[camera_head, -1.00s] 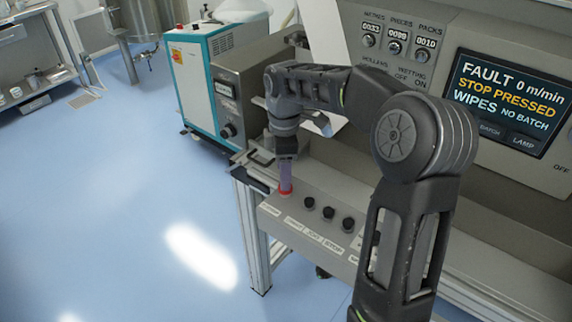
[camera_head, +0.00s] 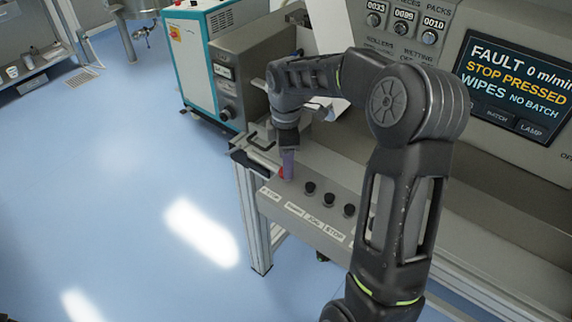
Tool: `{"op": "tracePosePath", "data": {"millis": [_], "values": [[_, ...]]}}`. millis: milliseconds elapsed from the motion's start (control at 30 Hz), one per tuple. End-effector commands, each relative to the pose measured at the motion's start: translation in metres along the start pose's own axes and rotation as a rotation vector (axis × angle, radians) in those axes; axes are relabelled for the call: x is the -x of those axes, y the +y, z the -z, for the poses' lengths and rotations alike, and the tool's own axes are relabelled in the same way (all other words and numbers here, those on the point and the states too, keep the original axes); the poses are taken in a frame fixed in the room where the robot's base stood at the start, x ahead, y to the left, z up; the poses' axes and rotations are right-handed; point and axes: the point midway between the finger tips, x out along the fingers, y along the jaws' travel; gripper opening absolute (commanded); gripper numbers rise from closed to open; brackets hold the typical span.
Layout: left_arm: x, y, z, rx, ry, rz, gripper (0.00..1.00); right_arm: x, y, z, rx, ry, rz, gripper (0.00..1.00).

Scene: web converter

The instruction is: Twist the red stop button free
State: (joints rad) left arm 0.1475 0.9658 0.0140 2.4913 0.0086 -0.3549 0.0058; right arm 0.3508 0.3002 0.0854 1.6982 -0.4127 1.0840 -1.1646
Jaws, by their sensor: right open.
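The red stop button (camera_head: 281,173) sits at the left end of the sloped control panel, above a small label. My right gripper (camera_head: 288,170) points down right at the button, with its purple-grey fingers in front of the button's right side. The fingers are open. They hide part of the button, and I cannot tell whether they touch it. The screen (camera_head: 512,88) on the machine reads "FAULT", "STOP PRESSED", "0 m/min" and "NO BATCH". My left gripper does not show.
Several black knobs (camera_head: 329,199) stand in a row to the right of the button. A grey box unit (camera_head: 229,92) and a white-and-teal cabinet (camera_head: 193,62) stand behind. Counter dials (camera_head: 403,28) are on the upper machine face.

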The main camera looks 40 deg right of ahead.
Motion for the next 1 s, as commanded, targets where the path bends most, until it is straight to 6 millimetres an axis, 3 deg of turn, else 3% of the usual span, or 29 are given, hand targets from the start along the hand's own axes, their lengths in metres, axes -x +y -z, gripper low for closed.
{"op": "tracePosePath", "data": {"millis": [200,533,1000], "values": [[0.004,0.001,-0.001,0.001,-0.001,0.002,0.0,-0.025,0.0,0.0,-0.001,0.0,0.002,0.57],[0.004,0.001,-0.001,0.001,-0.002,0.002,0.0,-0.029,0.0,0.0,-0.001,0.0,-0.001,0.56],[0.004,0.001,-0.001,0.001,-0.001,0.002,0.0,-0.028,0.0,0.0,0.0,0.001,0.0,0.18]]}}
